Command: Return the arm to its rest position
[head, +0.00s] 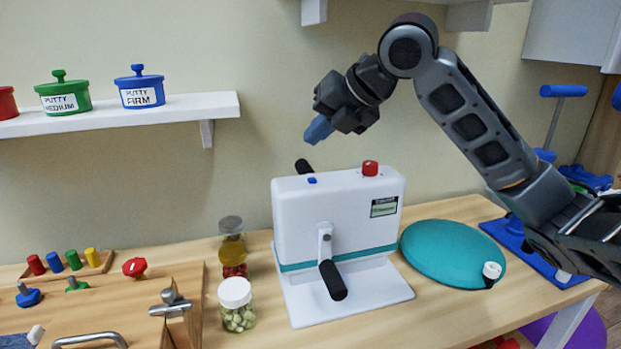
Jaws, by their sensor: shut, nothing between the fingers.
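My gripper (319,130) is raised above the table, over the top left of a white machine with black hand grips (339,225). Its blue fingertips are together and hold nothing. They point down and to the left and are apart from the machine below. My arm comes in from the right edge, rises to a bent elbow at the top and reaches left to the gripper.
A shelf (150,112) with a green putty pot (64,97) and a blue putty pot (140,90) is at left. A teal disc (452,252) lies right of the machine. Jars (236,305) and a wooden board (120,295) stand left.

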